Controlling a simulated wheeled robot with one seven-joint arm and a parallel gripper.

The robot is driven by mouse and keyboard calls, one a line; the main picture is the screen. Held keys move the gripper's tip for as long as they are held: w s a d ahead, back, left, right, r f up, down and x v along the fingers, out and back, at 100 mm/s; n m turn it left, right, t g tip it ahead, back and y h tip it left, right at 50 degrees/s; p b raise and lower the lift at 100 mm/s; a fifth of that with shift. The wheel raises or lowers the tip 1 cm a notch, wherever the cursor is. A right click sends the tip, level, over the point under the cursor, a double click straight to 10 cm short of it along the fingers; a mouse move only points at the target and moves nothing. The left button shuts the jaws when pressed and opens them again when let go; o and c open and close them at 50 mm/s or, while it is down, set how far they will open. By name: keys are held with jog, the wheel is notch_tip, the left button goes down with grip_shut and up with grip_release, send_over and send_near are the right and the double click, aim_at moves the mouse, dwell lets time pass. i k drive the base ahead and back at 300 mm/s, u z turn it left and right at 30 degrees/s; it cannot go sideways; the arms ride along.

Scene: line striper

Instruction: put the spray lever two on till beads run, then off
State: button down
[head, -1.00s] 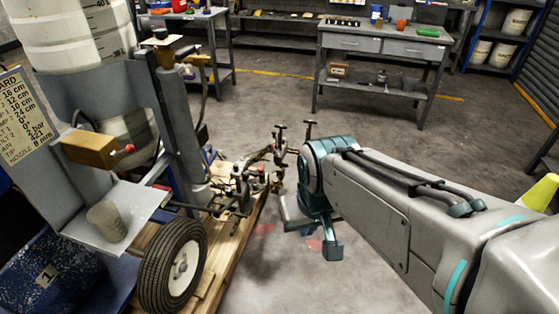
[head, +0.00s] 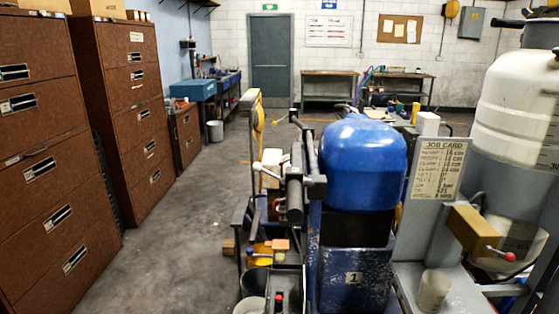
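The line striper fills the right half of the head view, with a blue rounded cover (head: 363,160), a white tank (head: 515,105) and a job card (head: 432,178) whose small print is hard to read. A brass-coloured box (head: 480,228) carries a short lever with a red knob (head: 510,256). Another small red-topped control (head: 279,297) shows at the bottom middle. A pale-knobbed lever (head: 257,166) stands left of the blue cover. I cannot tell which, if any, is spray lever two. No spray nozzles or beads can be made out. My gripper is out of view.
A grey cup (head: 433,290) stands on the striper's shelf. Brown drawer cabinets (head: 105,110) line the left wall. A clear floor lane (head: 185,235) runs between them and the striper. A grey door (head: 272,75) and benches (head: 330,90) stand at the back.

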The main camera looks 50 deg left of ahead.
aim_at(257, 167)
jog(key=u, duration=0.5)
jog(key=k, duration=0.4)
jog(key=u, duration=1.35)
jog(key=i, duration=0.5)
jog(key=u, duration=0.05)
